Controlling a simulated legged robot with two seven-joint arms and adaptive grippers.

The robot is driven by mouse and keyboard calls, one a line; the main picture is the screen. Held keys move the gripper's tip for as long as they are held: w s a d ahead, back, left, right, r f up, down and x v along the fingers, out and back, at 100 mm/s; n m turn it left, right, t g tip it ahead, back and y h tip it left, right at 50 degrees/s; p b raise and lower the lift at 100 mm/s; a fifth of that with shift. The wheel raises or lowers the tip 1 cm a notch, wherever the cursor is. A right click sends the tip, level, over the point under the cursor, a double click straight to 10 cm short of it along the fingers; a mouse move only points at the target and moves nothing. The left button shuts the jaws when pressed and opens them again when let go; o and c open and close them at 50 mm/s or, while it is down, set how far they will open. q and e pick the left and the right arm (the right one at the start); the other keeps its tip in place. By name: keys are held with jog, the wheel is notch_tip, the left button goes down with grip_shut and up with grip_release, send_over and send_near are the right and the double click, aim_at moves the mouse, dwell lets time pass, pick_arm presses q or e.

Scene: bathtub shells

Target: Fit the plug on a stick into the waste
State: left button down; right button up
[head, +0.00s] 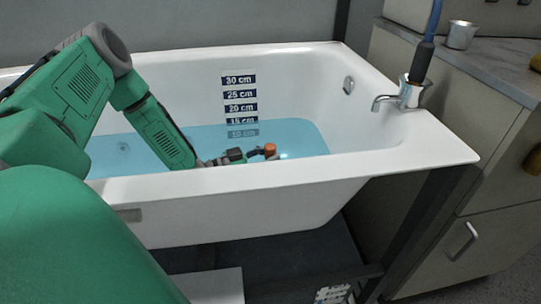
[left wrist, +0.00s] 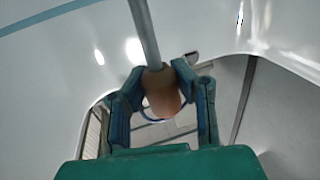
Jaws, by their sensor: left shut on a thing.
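My left arm reaches over the near rim into the white bathtub (head: 270,205). Its gripper (head: 254,154) is low in the tub, near the blue water. In the left wrist view the gripper (left wrist: 160,82) is shut on the orange-brown grip (left wrist: 162,95) of a grey stick (left wrist: 145,35). The grip also shows in the head view (head: 270,149). The stick runs out of the wrist view at the top, and its plug end is not seen. A faint round mark (head: 123,147) under the water at left may be the waste; I cannot tell. My right gripper is not in view.
A tap (head: 395,97) stands on the tub's right rim, with a round overflow fitting (head: 348,85) on the inner wall. Depth labels (head: 239,104) mark the far wall. A cabinet (head: 470,140) with a metal cup (head: 461,34) stands at right.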

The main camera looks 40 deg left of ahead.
pick_arm(q)
jog(key=shift+f+b, duration=1.6)
jog(key=shift+f, duration=0.35)
jog(key=c, duration=1.3)
grip_release()
jog(key=v, duration=1.2)
